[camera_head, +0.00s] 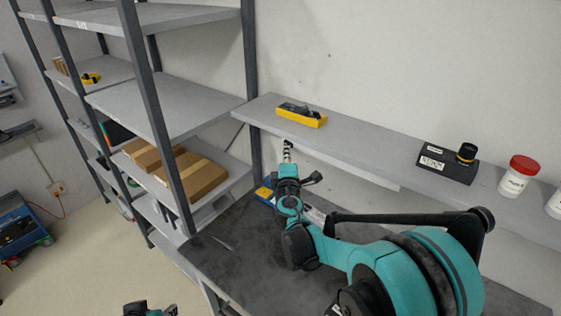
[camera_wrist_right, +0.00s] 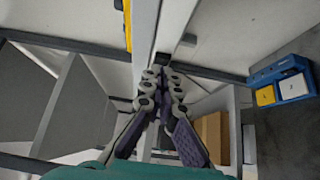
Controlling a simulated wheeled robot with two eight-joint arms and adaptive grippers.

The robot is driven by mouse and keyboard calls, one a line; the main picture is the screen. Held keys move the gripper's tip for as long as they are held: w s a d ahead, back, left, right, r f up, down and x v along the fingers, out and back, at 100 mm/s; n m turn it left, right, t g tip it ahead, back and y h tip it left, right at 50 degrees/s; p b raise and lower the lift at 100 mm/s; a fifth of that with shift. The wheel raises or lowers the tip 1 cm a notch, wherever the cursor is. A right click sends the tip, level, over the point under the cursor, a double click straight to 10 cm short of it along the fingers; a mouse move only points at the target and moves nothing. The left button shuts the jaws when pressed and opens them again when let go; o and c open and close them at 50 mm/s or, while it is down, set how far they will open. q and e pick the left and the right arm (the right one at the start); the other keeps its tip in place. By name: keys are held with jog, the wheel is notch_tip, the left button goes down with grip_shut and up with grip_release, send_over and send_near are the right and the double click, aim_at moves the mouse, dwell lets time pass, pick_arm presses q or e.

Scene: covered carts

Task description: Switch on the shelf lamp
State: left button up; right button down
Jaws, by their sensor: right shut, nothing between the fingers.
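A pale strip (camera_head: 372,176) under the wall shelf (camera_head: 355,143) looks like the shelf lamp; I cannot tell whether it is lit. In the right wrist view a long white bar (camera_wrist_right: 145,45) runs up just left of the fingertips, with a small dark piece (camera_wrist_right: 188,40) ahead on the right. My right gripper (camera_head: 287,146) is shut and empty, its tips close to the shelf's front edge near the left end. The shut fingers also show in the right wrist view (camera_wrist_right: 160,75). Contact cannot be told. Only part of my left gripper (camera_head: 142,309) shows at the bottom edge.
On the wall shelf are a yellow-and-black tool (camera_head: 302,116), a black box with a knob (camera_head: 445,165) and a red-lidded jar (camera_head: 518,177). A blue box with yellow and white panels (camera_wrist_right: 283,85) lies below. A rack with cardboard boxes (camera_head: 190,178) stands left.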

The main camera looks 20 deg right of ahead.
jog(key=shift+w+d, duration=0.25)
jog(key=shift+d, duration=0.1)
